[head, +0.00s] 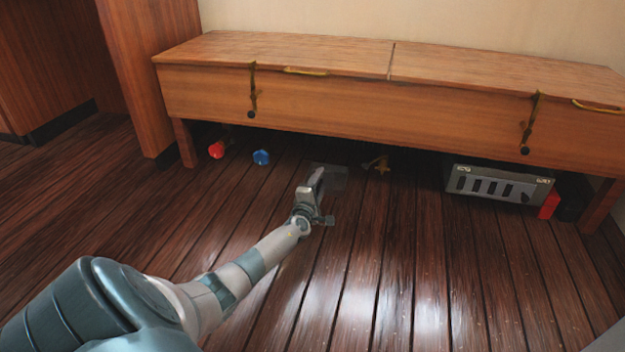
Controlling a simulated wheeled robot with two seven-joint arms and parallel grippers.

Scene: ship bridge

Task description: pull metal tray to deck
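A thin, dark grey flat piece (337,178), which looks like the metal tray, lies on the deck at the front edge of the space under the wooden bench. My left gripper (318,181) is at its near left side and covers part of it. I see the gripper mostly from the side, so whether its fingers are open, shut or touching the tray cannot be told. My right gripper is not in view.
The wooden bench (330,100) stands on legs above the deck. Under it are a red object (217,150), a blue object (261,157), a brass-coloured piece (382,168), a grey slotted metal box (490,186) and a red block (549,205). The deck (400,270) in front is clear.

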